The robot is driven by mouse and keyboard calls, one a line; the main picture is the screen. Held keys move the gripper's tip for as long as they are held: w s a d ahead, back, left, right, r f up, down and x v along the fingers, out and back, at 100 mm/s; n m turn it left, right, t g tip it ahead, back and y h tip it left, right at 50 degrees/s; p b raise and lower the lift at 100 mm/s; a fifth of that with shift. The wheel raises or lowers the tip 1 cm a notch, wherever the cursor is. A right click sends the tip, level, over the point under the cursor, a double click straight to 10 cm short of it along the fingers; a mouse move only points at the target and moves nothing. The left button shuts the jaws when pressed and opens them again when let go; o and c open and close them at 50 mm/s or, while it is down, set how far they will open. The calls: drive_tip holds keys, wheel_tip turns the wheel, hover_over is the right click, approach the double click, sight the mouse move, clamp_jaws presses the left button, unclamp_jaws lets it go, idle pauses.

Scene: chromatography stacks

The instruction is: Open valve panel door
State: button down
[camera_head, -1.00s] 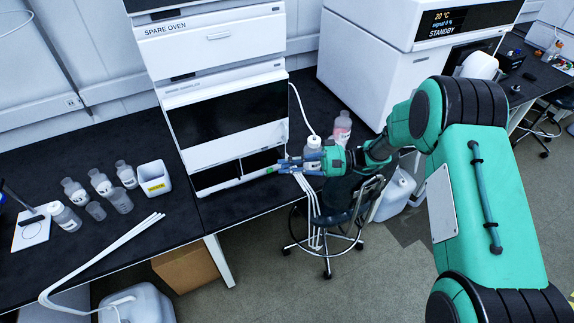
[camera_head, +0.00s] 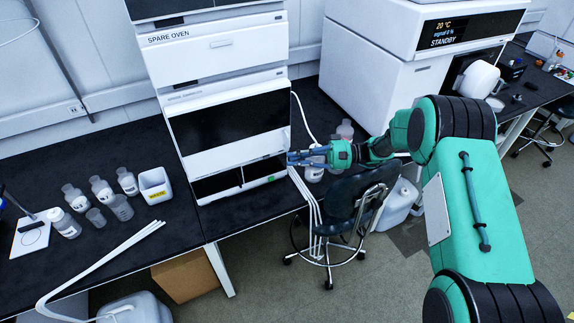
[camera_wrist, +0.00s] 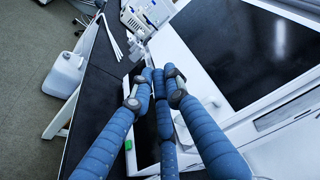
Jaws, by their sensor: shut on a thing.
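The white instrument stack carries a valve panel door (camera_head: 229,128) with a wide dark window, below the drawer-like upper units. The door also shows at the right of the wrist view (camera_wrist: 250,45). My gripper (camera_head: 292,158) is at the lower right corner of the door, above the open-fronted dark bay (camera_head: 240,177) with a green label. In the wrist view my blue-sleeved fingers (camera_wrist: 155,76) converge at the door's lower edge, shut on it. The fingers hide the exact contact. I cannot tell how far the door stands from the body.
White tubes (camera_head: 305,195) hang over the bench edge beside my gripper. A stool (camera_head: 345,205) and white canister (camera_head: 398,200) stand below. Bottles (camera_head: 103,190) and a white container (camera_head: 155,186) stand left on the black bench. A large white instrument (camera_head: 390,75) stands right.

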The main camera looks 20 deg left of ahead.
sight(288, 141)
drive_tip(key=shift+w+d, duration=0.45)
drive_tip(key=shift+w, duration=0.25)
drive_tip(key=shift+w+d, duration=0.4)
drive_tip(key=shift+w, duration=0.35)
drive_tip(key=shift+w+d, duration=0.45)
drive_tip(key=shift+w, duration=0.25)
drive_tip(key=c, duration=1.7)
unclamp_jaws()
drive_tip(key=shift+p, duration=0.3)
drive_tip(key=d+m+t+p, duration=0.3)
drive_tip(key=m+p, duration=0.1)
drive_tip(key=m, duration=0.4)
drive_tip(key=s+d+r+m+t+y+p, duration=0.1)
drive_tip(key=m+t+p, duration=0.3)
drive_tip(key=m, duration=0.5)
drive_tip(key=d+m+t+p, duration=0.4)
drive_tip(key=m, duration=0.4)
drive_tip(key=shift+s+d+r+m, duration=0.3)
drive_tip(key=shift+s+d+r, duration=0.05)
drive_tip(key=shift+s, duration=0.05)
drive_tip(key=shift+a, duration=0.1)
drive_tip(key=w+a, duration=0.1)
drive_tip(key=a, duration=0.8)
drive_tip(key=w+a+p, duration=0.1)
drive_tip(key=a, duration=0.3)
drive_tip(key=shift+w+a, duration=0.2)
drive_tip(key=shift+w, duration=0.15)
